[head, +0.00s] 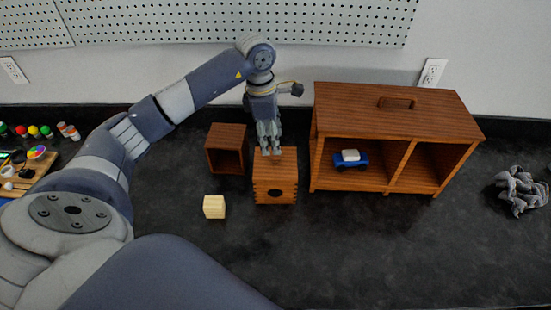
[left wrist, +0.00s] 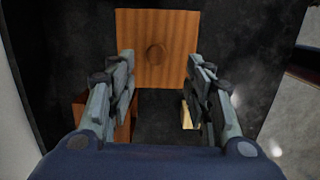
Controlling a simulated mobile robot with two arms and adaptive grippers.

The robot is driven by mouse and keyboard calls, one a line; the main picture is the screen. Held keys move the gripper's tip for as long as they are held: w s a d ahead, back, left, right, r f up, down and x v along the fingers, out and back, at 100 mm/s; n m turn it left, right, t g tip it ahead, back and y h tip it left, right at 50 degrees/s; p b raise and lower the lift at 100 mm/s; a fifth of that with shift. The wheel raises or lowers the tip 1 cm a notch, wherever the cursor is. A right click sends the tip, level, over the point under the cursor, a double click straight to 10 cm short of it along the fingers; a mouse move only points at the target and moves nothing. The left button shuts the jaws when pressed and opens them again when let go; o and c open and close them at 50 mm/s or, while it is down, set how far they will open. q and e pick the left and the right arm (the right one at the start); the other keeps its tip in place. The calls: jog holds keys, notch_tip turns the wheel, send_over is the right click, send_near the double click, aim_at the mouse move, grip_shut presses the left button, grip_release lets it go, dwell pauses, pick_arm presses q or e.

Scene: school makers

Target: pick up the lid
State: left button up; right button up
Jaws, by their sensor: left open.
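A small wooden box (head: 274,189) with a round dark hole in its front stands on the dark counter. Its square wooden top, which looks like the lid (left wrist: 178,30), shows in the left wrist view with a round knob or recess in the middle. My left gripper (head: 271,152) points down over this top in the head view and hides part of it. In the left wrist view its two fingers (left wrist: 161,60) are spread apart with nothing between them, one toward each side of the top. I cannot tell whether the fingertips touch it. My right gripper is not in view.
An open wooden box (head: 226,149) stands left of the small box, and a pale cube (head: 214,207) lies in front of it. A wooden shelf unit (head: 388,114) with a top handle holds a blue toy car (head: 351,160). A grey cloth (head: 520,191) lies right. The front counter is clear.

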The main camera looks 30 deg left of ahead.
aim_at(275, 160)
pick_arm(q)
jog(key=shift+f, duration=0.65)
jog(key=f+p, duration=0.2)
jog(key=f, duration=0.2)
jog(key=shift+w+d+f+p, duration=0.1)
jog(key=shift+w+d+p, duration=0.15)
jog(key=shift+w+p, duration=0.15)
jog(key=shift+f, duration=0.45)
jog(key=c, duration=0.9)
grip_shut()
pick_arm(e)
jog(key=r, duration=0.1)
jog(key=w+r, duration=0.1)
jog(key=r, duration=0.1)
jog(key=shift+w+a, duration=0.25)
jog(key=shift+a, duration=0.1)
